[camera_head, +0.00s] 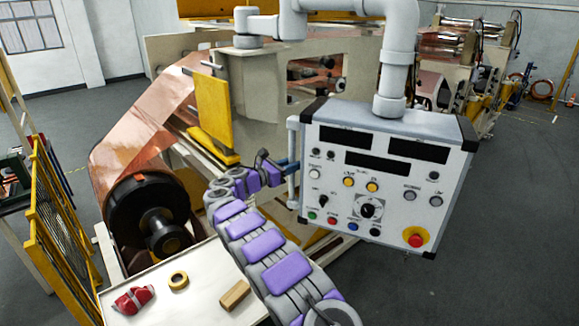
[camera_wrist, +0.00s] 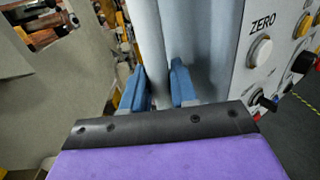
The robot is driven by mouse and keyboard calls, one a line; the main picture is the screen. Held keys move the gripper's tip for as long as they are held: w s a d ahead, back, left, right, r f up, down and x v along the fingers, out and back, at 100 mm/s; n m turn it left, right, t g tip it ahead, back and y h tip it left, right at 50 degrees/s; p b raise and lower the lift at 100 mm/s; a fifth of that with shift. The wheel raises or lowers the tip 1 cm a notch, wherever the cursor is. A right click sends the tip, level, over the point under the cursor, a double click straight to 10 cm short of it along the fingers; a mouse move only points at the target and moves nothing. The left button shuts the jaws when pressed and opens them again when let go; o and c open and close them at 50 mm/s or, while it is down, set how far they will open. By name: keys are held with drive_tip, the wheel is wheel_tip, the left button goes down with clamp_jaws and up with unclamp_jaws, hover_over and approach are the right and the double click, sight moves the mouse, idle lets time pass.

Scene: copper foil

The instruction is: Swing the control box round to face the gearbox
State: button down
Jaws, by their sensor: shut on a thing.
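The control box (camera_head: 389,170) is a light grey box with dark corners, dark displays, knobs, coloured buttons and a red stop button on yellow. It hangs from a grey jointed pipe arm (camera_head: 398,70), its panel turned toward my body camera. A vertical bar handle (camera_head: 293,160) runs along its left side. My gripper (camera_head: 290,166) is at that handle, its blue fingers shut around the bar. In the wrist view the fingers (camera_wrist: 158,88) stand on either side of the grey handle (camera_wrist: 150,50), with the panel at the right. I cannot tell which machine part is the gearbox.
A copper foil roll (camera_head: 150,190) on a black core stands at the left. A pale table (camera_head: 205,300) below holds red-and-white gloves (camera_head: 133,300), a tape ring (camera_head: 178,281) and a wooden block (camera_head: 235,295). A yellow mesh fence (camera_head: 55,230) is at far left.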

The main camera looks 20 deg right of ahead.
drive_tip(key=shift+w+d, duration=0.15)
idle(0.4)
drive_tip(key=c, duration=1.3)
unclamp_jaws()
drive_tip(key=shift+o, duration=1.4)
drive_tip(key=shift+w+d+f, duration=0.1)
drive_tip(key=shift+w+f, duration=0.05)
drive_tip(key=b+v, duration=0.3)
drive_tip(key=v, duration=1.4)
drive_tip(key=shift+a, duration=0.3)
